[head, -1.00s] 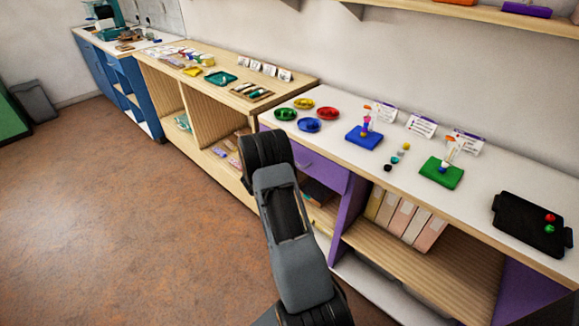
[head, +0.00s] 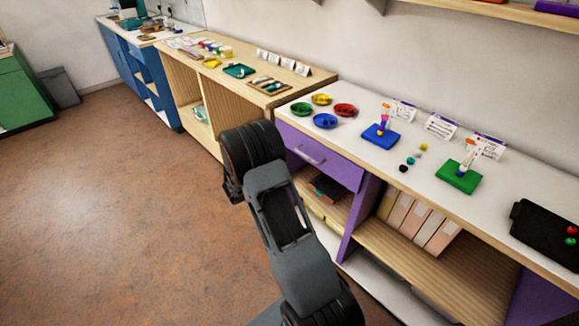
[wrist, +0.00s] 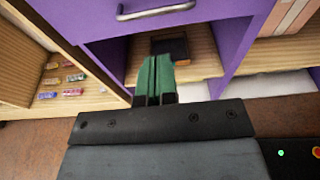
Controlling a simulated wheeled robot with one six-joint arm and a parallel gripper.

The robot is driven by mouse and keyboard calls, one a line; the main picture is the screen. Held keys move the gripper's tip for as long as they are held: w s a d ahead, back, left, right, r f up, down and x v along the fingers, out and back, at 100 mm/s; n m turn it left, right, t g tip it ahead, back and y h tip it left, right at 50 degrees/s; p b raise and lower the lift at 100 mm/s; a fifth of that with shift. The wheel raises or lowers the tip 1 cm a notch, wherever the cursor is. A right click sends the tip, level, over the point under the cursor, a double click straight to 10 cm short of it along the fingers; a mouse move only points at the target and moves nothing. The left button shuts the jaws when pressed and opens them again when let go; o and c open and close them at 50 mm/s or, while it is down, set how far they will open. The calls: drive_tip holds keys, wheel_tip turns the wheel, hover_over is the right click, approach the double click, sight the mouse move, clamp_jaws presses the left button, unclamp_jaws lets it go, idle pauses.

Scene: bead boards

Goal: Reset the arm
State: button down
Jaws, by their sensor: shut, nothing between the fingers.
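My arm is folded in front of the purple and white counter in the head view, its end hidden behind its own dark joint. In the wrist view my gripper (wrist: 154,80) is shut with its green fingers together and nothing between them. It points toward the open shelf under the purple drawer (wrist: 160,18), apart from the drawer handle. A dark box (wrist: 172,48) lies on that shelf beyond the fingertips.
The white counter top (head: 345,150) holds a blue board (head: 380,136), a green board (head: 459,177), coloured dishes (head: 325,121), loose beads (head: 409,161) and a black tray (head: 545,235). A wooden bench (head: 215,88) stands beyond. The brown floor (head: 110,190) at left is clear.

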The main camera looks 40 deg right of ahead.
drive_tip(key=s+a+f+m+g+y, duration=0.3)
drive_tip(key=s+m, duration=0.1)
drive_tip(key=s, duration=0.2)
drive_tip(key=s+a+r+m+g+y+p, duration=0.2)
drive_tip(key=s+a+r+m+y+p, duration=0.1)
drive_tip(key=s+a+r+m+y, duration=0.4)
drive_tip(key=s+a+r+m+t+y+p, duration=0.3)
drive_tip(key=a+r, duration=0.3)
drive_tip(key=r, duration=0.3)
drive_tip(key=s+a+r+m+t+y+p, duration=0.3)
drive_tip(key=a+r, duration=0.4)
drive_tip(key=r, duration=0.3)
drive_tip(key=shift+s+a+r+m+t, duration=0.15)
drive_tip(key=shift+a+r+m+t, duration=0.1)
drive_tip(key=shift+m+t, duration=0.5)
drive_tip(key=shift+m, duration=0.25)
